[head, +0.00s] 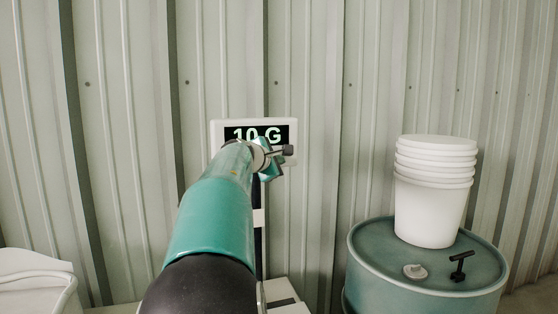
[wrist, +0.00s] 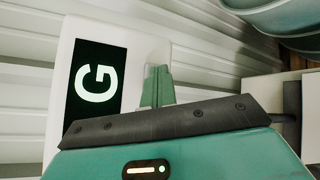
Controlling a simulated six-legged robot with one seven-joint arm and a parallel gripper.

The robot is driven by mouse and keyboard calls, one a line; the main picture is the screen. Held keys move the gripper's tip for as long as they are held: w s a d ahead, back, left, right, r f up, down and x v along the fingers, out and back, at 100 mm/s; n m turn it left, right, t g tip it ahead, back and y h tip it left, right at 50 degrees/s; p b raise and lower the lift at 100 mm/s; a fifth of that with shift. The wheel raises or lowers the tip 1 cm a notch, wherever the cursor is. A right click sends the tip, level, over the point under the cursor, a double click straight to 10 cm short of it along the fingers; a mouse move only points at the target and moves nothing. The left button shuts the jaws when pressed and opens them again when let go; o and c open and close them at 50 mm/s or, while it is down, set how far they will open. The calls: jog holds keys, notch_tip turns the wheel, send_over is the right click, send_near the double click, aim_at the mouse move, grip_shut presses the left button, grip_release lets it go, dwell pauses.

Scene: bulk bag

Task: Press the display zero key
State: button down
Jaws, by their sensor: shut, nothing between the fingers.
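The white display (head: 217,131) stands in front of the corrugated wall and reads "10 G" in the head view. In the wrist view its white casing (wrist: 143,42) and the letter "G" show turned sideways. My gripper (head: 283,153) is at the display's lower right in the head view, partly hidden by my arm. In the wrist view my green gripper fingers (wrist: 158,82) are together and empty, over the white casing beside the dark screen. I cannot make out the zero key; the fingers cover part of the casing. I cannot tell whether the fingertips touch it.
A teal drum (head: 375,272) stands at the right, bearing a stack of white buckets (head: 431,205), a grey cap (head: 415,271) and a black T-handle (head: 459,265). A white container (head: 35,265) is at lower left.

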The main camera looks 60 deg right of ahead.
dwell(0.5)
jog(key=shift+s+a, duration=0.55)
jog(key=shift+a, duration=0.05)
jog(key=s+a, duration=0.3)
jog(key=shift+s+a, duration=0.25)
dwell(1.2)
